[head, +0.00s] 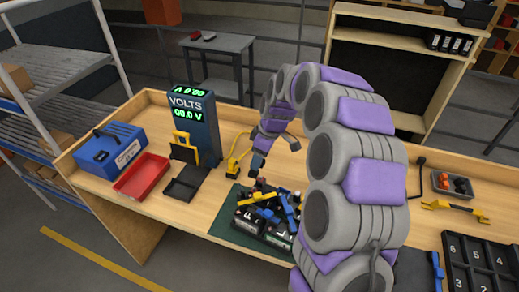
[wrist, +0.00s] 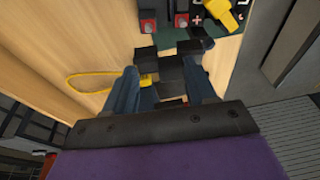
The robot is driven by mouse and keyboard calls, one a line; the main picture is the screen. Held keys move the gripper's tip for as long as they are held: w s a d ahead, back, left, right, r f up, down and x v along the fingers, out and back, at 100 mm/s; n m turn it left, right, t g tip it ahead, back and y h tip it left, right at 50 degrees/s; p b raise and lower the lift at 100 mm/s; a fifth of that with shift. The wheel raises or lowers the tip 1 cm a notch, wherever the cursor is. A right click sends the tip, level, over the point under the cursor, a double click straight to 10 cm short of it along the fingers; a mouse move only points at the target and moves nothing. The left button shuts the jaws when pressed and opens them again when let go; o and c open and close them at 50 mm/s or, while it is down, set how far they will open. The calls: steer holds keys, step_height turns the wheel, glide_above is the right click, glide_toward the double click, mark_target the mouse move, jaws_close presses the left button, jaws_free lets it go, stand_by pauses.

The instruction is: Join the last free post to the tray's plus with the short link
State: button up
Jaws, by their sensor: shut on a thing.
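My gripper (head: 258,158) hangs above the far side of the battery tray (head: 237,226). In the wrist view, its two dark blue fingers (wrist: 163,88) are shut on a dark, blocky piece (wrist: 171,68). It looks like a link, but its full shape is hidden. The batteries (head: 268,217) stand close together, with yellow links (head: 256,198) and blue links (head: 290,212) over them. In the wrist view, red posts (wrist: 181,19), a plus mark (wrist: 196,19) and part of a yellow link (wrist: 222,14) show ahead of the held piece. I cannot tell which post is free.
A meter (head: 193,115) reading 00.0 V stands at left behind a red bin (head: 142,176) and blue box (head: 110,147). A yellow cable (head: 236,157) loops left of my gripper.

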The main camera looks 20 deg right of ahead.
steer(key=shift+s+a, duration=0.1)
steer(key=shift+s, duration=0.25)
steer(key=shift+f+b, duration=0.55)
steer(key=shift+f, duration=1.8)
steer(key=shift+f+b, duration=0.35)
steer(key=shift+f, duration=0.6)
steer(key=o, duration=1.5)
steer(key=shift+r, duration=0.1)
steer(key=p+v, duration=0.1)
steer(key=v, duration=1.6)
steer(key=shift+p, duration=0.4)
